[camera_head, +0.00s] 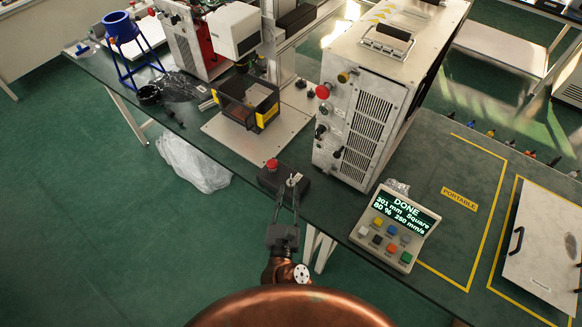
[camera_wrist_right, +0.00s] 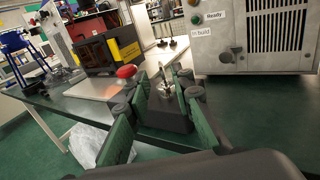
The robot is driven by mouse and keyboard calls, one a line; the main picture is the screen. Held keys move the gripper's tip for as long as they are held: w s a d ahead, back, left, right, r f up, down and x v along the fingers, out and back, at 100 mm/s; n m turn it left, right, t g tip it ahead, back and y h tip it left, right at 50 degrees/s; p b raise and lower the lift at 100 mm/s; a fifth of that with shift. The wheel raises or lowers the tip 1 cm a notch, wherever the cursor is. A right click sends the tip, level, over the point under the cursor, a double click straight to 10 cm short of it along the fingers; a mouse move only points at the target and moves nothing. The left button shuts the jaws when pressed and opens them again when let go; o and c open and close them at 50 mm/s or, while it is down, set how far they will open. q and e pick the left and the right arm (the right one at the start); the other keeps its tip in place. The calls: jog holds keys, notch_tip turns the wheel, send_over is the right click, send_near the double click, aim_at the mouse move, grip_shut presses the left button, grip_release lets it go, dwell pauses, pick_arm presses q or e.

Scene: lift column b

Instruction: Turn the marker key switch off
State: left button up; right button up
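The marker key switch is a small black box (camera_head: 268,181) at the table's front edge, with a red mushroom button (camera_head: 272,164) and a small metal key (camera_head: 293,180) on top. In the right wrist view the key (camera_wrist_right: 165,86) stands up from the box (camera_wrist_right: 166,113), beside the red button (camera_wrist_right: 126,71). My right gripper (camera_head: 289,188) reaches in from below. Its fingers, with green pads in the wrist view (camera_wrist_right: 163,88), are parted on either side of the key, with gaps visible; contact is not evident. My left gripper is not in view.
A laser marker on a base plate (camera_head: 222,132) stands behind the box. A large metal cabinet (camera_head: 366,95) stands to the right. A control panel (camera_head: 395,226) reading "DONE" sits at the front edge. A plastic bag (camera_head: 195,165) hangs left, below the table.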

aim_at(291, 177)
jog(key=w, duration=0.5)
jog(key=shift+d, duration=0.25)
jog(key=shift+w+d, duration=0.15)
jog(key=shift+w, duration=0.75)
grip_shut()
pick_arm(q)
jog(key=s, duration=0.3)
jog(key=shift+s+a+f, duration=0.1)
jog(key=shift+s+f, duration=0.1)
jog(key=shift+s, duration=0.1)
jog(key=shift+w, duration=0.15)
